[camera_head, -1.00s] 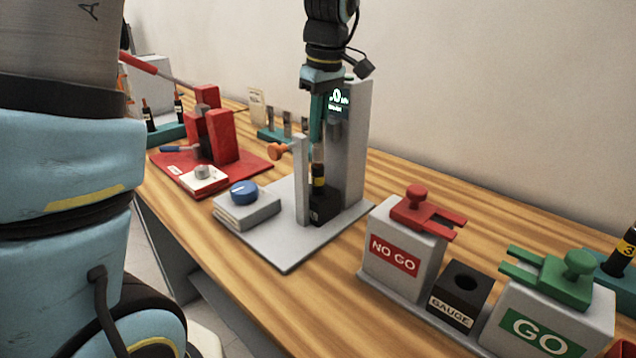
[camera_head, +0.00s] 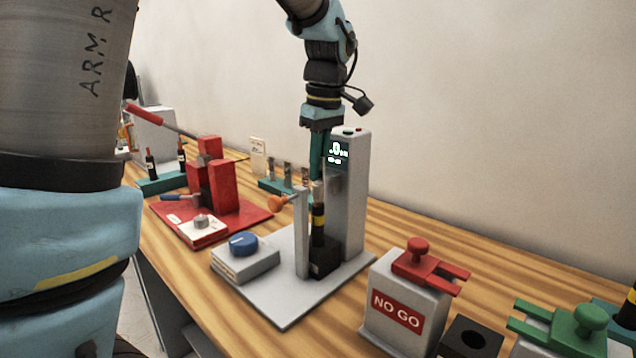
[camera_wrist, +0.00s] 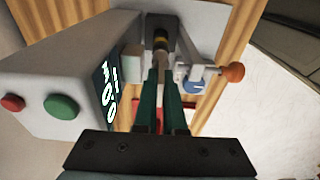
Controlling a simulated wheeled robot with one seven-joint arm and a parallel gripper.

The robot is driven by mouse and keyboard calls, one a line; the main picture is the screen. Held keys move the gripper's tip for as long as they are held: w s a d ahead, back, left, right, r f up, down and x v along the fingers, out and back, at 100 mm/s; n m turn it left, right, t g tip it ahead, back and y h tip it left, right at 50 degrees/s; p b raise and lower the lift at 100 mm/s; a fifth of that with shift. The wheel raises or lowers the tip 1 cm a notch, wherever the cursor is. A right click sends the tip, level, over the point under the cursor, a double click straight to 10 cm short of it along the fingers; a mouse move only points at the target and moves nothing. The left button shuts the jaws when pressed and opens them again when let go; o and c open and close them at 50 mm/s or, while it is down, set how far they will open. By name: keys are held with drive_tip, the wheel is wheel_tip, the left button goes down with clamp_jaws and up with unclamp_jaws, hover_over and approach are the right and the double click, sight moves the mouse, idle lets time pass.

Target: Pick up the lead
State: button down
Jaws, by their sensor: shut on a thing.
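The lead (camera_head: 318,218) is a slim, upright dark piece with a yellow band and a pale metal upper end. It stands over the black block (camera_head: 323,262) of the grey test stand, between its short post and tall display column. I cannot tell whether its lower end is still inside the block. My gripper (camera_head: 317,180) points straight down with its teal fingers shut on the lead's upper end. In the wrist view, the fingers (camera_wrist: 164,76) close at the lead (camera_wrist: 160,42), which reaches away toward the block.
The display column (camera_head: 348,200) is close on the right of my fingers, and the short post (camera_head: 301,235) with an orange knob (camera_head: 278,203) on the left. A red press (camera_head: 222,187) stands left. The NO GO gauge block (camera_head: 405,300) and green GO fork (camera_head: 577,328) are right.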

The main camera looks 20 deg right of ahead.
wheel_tip(320, 180, up, 36)
drive_tip(key=p, duration=1)
idle(0.6)
idle(0.4)
